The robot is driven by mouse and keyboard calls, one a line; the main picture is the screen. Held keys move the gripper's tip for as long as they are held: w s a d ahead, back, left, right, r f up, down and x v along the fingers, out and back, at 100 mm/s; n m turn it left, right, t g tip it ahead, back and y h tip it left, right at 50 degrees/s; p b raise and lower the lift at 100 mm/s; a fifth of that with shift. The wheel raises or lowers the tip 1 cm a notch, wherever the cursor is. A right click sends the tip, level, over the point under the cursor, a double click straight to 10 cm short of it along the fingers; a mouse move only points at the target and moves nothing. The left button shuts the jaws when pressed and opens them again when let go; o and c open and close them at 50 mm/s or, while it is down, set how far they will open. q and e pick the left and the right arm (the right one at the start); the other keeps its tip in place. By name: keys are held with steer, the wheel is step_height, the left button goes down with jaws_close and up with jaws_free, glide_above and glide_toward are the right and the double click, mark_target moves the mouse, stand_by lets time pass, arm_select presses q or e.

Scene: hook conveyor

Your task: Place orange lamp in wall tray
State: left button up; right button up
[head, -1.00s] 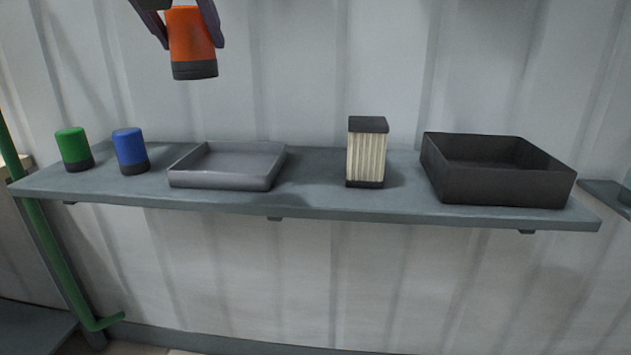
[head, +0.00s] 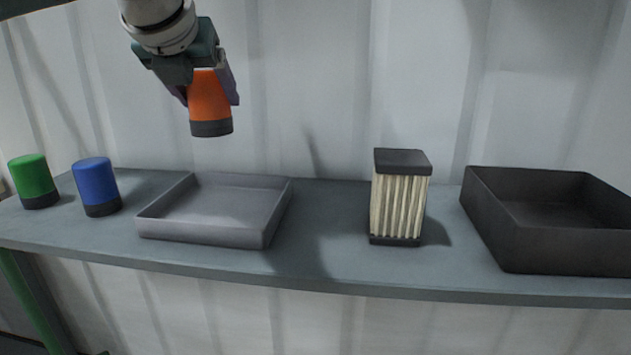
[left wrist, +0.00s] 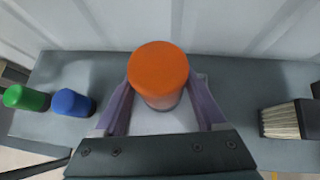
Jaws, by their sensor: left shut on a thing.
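My left gripper (head: 209,88) is shut on the orange lamp (head: 208,98), an orange cylinder with a dark grey base. It holds the lamp upright in the air, above the shallow grey tray (head: 202,238) on the wall shelf. In the left wrist view the orange top of the lamp (left wrist: 158,70) sits between the two purple fingers. There the lamp and gripper hide much of the tray. My right gripper is not in view.
The shelf (head: 330,262) also bears a green lamp (head: 33,180) and a blue lamp (head: 96,185) left of the tray. A ribbed cream filter block (head: 398,205) and a deep black bin (head: 560,245) stand to the right. Bare shelf lies between tray and block.

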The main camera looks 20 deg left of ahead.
arm_select(q)
step_height(320, 180, down, 13)
steer(key=shift+b, duration=1)
steer(key=o, duration=1.4)
